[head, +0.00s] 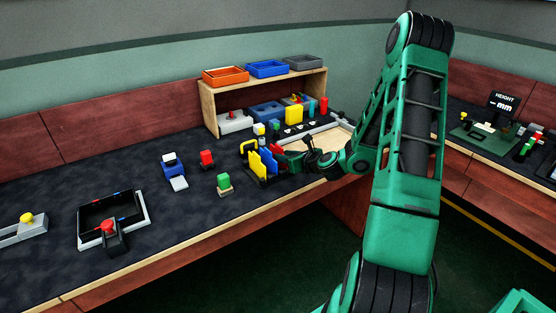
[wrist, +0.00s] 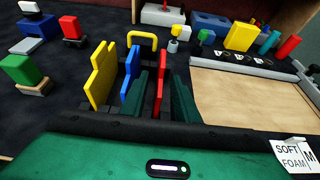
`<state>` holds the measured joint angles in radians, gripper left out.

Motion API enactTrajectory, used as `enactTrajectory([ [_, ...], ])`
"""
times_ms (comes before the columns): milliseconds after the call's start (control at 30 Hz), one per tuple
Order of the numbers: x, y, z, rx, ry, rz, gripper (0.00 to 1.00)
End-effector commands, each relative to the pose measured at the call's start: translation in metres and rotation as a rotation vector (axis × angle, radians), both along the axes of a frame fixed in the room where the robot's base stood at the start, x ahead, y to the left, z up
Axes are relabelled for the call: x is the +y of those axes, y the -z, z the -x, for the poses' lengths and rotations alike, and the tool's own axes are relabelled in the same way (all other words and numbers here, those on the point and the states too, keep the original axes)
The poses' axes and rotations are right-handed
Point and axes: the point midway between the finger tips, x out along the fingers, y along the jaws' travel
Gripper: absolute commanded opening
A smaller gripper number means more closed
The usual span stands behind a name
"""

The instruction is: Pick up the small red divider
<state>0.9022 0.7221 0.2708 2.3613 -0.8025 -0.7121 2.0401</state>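The small red divider (wrist: 158,92) stands upright in the wrist view, in a dark rack with a yellow handle (wrist: 142,36). A blue divider (wrist: 130,82) and a yellow divider (wrist: 101,76) stand to its left. My gripper (wrist: 160,100) has its two dark green fingers apart, one on each side of the red divider. I see gaps beside the divider, though its lower part is hard to make out. In the head view my gripper (head: 295,160) is at the rack's right side, and the red divider is not clear there.
A pale wooden tray (wrist: 235,95) lies right of the rack. A green block (wrist: 25,68) on a base and a red block (wrist: 71,27) stand to the left. A wooden shelf (head: 209,108) with bins is behind. The dark tabletop (head: 130,165) has free room on the left.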

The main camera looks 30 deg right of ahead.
Motion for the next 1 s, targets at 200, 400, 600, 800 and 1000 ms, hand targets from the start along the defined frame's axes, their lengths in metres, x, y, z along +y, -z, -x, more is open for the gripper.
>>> enactTrajectory([
  [200, 0.001, 0.011, -0.024, -0.001, -0.003, 0.0, 0.28],
  [400, 0.001, 0.02, -0.044, 0.0, -0.002, 0.001, 0.28],
  [600, 0.001, 0.021, -0.047, 0.0, 0.0, 0.001, 0.28],
  [800, 0.001, 0.021, -0.046, 0.0, 0.0, 0.001, 0.02],
  [1000, 0.001, 0.021, -0.046, 0.0, 0.0, 0.001, 0.0],
])
